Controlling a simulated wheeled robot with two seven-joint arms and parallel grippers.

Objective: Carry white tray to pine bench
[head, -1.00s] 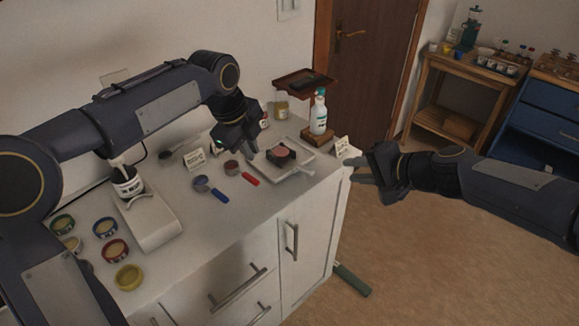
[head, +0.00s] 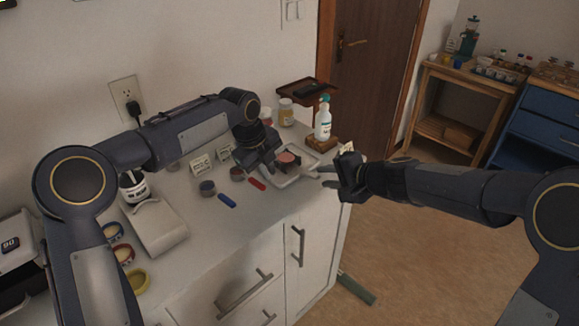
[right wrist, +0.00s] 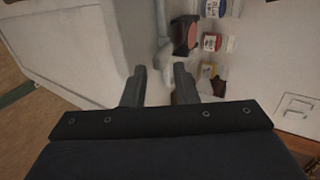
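The pine bench (head: 456,82) stands at the back right.
The bench top carries jars and small cups. A blue cabinet (head: 542,128) stands beside it. Open floor lies between.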

